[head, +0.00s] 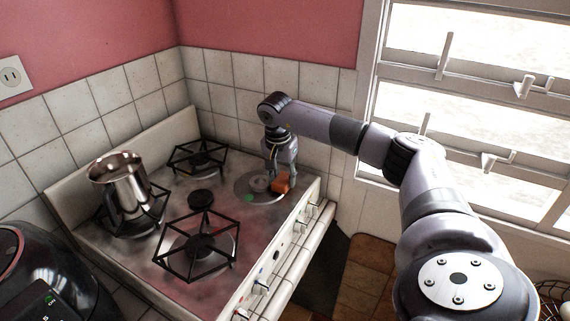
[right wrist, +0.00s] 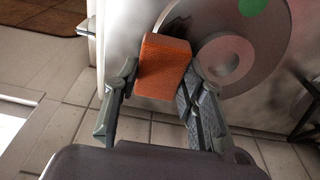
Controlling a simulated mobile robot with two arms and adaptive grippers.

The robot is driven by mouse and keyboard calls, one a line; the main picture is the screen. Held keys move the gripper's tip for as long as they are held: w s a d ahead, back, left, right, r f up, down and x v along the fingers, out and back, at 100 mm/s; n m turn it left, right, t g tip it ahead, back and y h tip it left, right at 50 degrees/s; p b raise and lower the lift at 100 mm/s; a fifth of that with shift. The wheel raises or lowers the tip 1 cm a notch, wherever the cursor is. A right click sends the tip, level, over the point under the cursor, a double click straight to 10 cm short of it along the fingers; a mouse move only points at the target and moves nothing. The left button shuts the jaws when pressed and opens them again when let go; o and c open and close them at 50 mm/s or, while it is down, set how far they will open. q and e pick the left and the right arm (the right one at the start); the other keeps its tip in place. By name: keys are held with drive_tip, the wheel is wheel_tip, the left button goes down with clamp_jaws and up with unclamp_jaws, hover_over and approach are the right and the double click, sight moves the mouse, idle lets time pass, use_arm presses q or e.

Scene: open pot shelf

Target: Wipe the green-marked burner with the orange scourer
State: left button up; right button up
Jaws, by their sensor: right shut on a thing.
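The orange scourer (head: 281,182) is a small block between the fingers of my right gripper (head: 281,176). In the right wrist view the scourer (right wrist: 164,70) is gripped between the two fingers of the gripper (right wrist: 160,88). The green-marked burner (head: 262,190) is a round grey plate with no grate at the stove's right back corner. Its green dot (head: 248,198) shows at the plate's near left. The wrist view also shows the burner (right wrist: 265,62) and dot (right wrist: 252,7). The scourer is over or at the plate's right edge; I cannot tell if it touches. My left gripper is out of view.
Other burners carry black grates (head: 197,247). A steel pot (head: 124,186) stands on the left one. Knobs (head: 262,289) line the stove's front edge. A tiled wall (head: 225,80) is close behind, and a window is at right. A dark appliance (head: 40,275) is at lower left.

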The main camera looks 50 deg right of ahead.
drive_tip(key=shift+s+a+r+p, duration=0.1)
drive_tip(key=shift+s+a+p, duration=0.1)
drive_tip(key=shift+a, duration=0.7)
drive_tip(key=shift+s+a+f+p, duration=0.1)
drive_tip(key=shift+a+p, duration=0.05)
drive_tip(key=shift+a, duration=0.75)
drive_tip(key=shift+s+a+r+p, duration=0.1)
drive_tip(key=shift+a+p, duration=0.1)
drive_tip(key=shift+a, duration=0.7)
drive_tip(key=shift+s+a, duration=0.25)
drive_tip(key=shift+a, duration=0.1)
drive_tip(key=shift+d, duration=0.1)
drive_tip(key=shift+r+p, duration=2.1)
drive_tip(key=shift+r, duration=0.9)
wheel_tip(320, 180, up, 3)
drive_tip(key=shift+p, duration=1.05)
